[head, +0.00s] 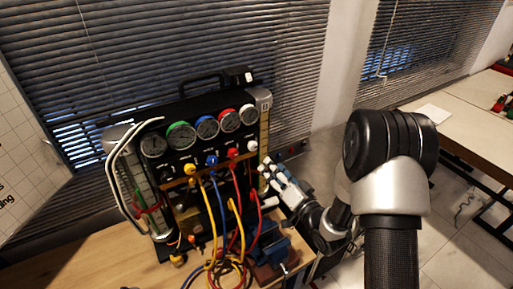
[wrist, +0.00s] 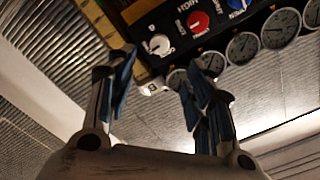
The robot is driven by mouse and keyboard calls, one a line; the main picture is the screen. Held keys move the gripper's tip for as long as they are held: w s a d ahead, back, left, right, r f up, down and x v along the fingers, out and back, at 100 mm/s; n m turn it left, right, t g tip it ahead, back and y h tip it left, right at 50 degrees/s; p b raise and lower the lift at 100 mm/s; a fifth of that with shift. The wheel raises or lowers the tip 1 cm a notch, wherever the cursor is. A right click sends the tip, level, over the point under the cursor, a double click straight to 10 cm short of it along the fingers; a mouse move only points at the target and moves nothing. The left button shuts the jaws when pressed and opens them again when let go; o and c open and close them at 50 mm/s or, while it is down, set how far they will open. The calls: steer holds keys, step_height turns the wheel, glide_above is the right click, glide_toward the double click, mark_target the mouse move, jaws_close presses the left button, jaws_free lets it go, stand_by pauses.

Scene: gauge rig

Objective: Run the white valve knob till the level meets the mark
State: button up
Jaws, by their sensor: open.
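The white valve knob (head: 252,146) is at the right end of the knob row on the gauge rig's front panel. In the wrist view the white knob (wrist: 158,44) shows beyond and between the fingertips. My gripper (head: 268,168) is open and empty, just right of and below the knob in the head view. The fingers of my gripper (wrist: 158,70) are spread in the wrist view, apart from the knob. A yellowish upright scale (head: 264,128) stands at the rig's right edge. The level and mark are too small to make out.
A red knob (head: 232,153), a blue knob (head: 211,160) and a yellow knob (head: 190,169) sit left of the white one, below several dials. Coloured hoses (head: 216,215) hang in front. A blue vise (head: 273,249) stands below my gripper on the wooden bench (head: 118,262).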

mark_target(254, 148)
steer(key=p+x, duration=0.1)
steer(key=x, duration=1.1)
steer(key=shift+c, duration=0.2)
steer(key=c, duration=1)
